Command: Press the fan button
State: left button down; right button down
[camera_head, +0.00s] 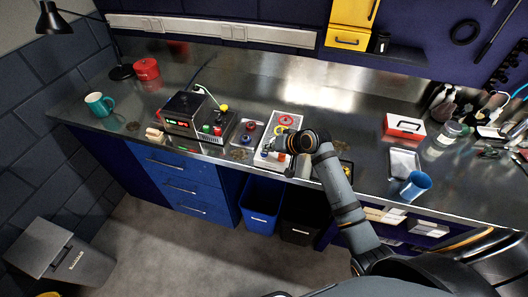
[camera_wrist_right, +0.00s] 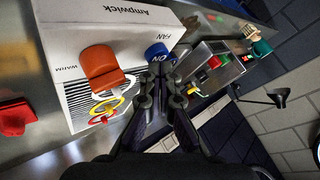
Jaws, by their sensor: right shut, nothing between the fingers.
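The white box (camera_wrist_right: 100,28) marked Ampwick fills the upper left of the right wrist view. Its blue fan button (camera_wrist_right: 155,50), marked ON beside the word FAN, sits near the box's edge. An orange knob (camera_wrist_right: 102,66) marked WARM is to its left. My right gripper (camera_wrist_right: 163,70) is shut and empty, with its fingertips right at the blue button; I cannot tell whether they touch it. In the head view the box (camera_head: 287,119) stands on the bench, partly hidden by my right gripper (camera_head: 272,146). My left gripper is not in view.
A black unit (camera_head: 186,104) with a red display and a grey box (camera_head: 248,131) with knobs stand left of the white box. A teal mug (camera_head: 98,104) is farther left. A blue cup (camera_head: 414,186) and a metal tray (camera_head: 404,162) are to the right.

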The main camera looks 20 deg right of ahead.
jog(key=shift+f, duration=0.15)
jog(key=shift+s+f, duration=0.1)
jog(key=shift+f, duration=0.25)
dwell(0.3)
jog(key=shift+r+p, duration=0.25)
jog(key=shift+p, duration=0.5)
jog(key=shift+r, duration=0.1)
notch_tip(320, 180, up, 6)
jog(key=p, duration=0.7)
jog(key=shift+r, duration=0.15)
